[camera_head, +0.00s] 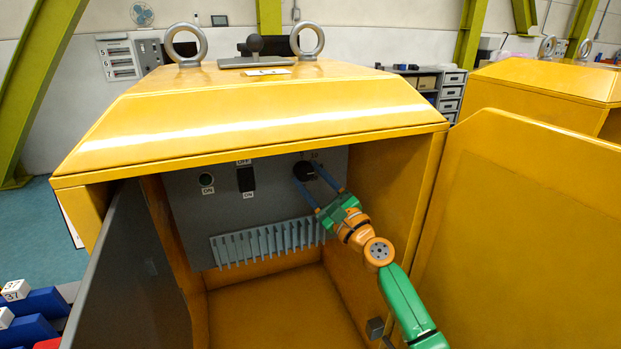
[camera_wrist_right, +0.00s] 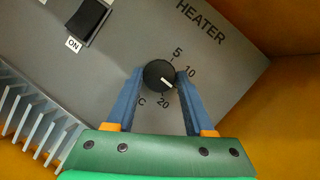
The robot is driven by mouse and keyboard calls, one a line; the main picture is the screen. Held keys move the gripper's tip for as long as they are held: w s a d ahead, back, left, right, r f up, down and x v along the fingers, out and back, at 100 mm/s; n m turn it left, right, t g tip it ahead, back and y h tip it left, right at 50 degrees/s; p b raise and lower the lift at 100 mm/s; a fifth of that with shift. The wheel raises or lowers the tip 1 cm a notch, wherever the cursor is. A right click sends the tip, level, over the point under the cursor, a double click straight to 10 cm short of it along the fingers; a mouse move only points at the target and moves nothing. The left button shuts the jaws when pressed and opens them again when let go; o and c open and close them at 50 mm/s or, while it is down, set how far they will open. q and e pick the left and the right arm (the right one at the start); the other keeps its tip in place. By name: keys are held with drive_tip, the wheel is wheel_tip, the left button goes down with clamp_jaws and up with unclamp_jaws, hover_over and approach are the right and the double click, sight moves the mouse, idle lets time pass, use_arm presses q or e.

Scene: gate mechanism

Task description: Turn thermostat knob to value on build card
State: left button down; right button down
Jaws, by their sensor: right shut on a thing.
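The round black thermostat knob (camera_head: 304,171) sits on the grey panel inside the open yellow cabinet. In the right wrist view the knob (camera_wrist_right: 159,76) has a white pointer aimed to the lower right, between the 10 and 20 marks. The label HEATER is above it. My right gripper (camera_wrist_right: 159,80) is shut on the knob, with one blue finger on each side of it; it also shows in the head view (camera_head: 316,180). A small pale card or label (camera_head: 267,72) lies on top of the cabinet, too small to read. My left gripper is not in view.
Light grey fins (camera_head: 268,243) stick out below. A grey door (camera_head: 130,275) stands open at left, a yellow panel (camera_head: 540,230) at right. The cabinet's right wall is close to my arm.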

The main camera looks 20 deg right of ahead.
idle(0.4)
drive_tip(key=shift+c, duration=1.4)
unclamp_jaws()
drive_tip(key=shift+w, duration=0.1)
drive_tip(key=v, duration=0.7)
drive_tip(key=shift+f, duration=0.1)
